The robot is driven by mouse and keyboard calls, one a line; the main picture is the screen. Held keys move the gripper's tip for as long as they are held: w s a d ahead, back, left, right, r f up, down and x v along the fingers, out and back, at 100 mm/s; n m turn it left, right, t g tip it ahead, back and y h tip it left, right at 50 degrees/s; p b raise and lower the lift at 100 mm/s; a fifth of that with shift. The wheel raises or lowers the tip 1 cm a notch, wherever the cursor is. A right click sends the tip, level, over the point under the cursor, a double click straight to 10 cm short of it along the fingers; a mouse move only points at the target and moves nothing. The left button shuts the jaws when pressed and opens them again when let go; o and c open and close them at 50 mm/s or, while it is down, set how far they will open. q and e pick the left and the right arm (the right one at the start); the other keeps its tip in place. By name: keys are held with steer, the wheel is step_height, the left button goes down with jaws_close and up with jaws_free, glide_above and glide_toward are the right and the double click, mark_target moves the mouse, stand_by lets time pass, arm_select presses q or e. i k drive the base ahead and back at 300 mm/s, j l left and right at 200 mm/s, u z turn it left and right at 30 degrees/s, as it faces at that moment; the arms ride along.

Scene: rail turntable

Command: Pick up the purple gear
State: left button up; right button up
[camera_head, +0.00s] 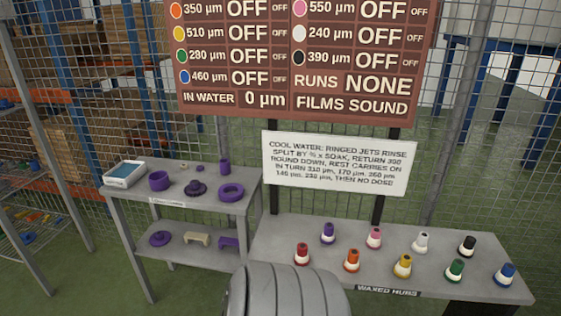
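Several purple parts are on the grey shelf unit at left, too small for me to tell surely which is a gear. A dark purple part with a wide base and raised middle (195,188) lies on the top and looks most like one. Beside it are a purple bowl-like ring (159,181), a flat purple ring (231,192) and an upright purple cylinder (225,167). A purple disc with a raised middle (159,239) lies on the lower shelf. Neither of my grippers is in view.
A white tray with blue inside (125,174) stands on the shelf unit's left end. The right-hand table (385,276) carries several coloured hubs, including a purple one (328,233). A white sign (339,162) and a brown board (300,62) stand behind. Wire mesh closes the back.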

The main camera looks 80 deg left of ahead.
mark_target(195, 188)
steer(key=u, duration=3.2)
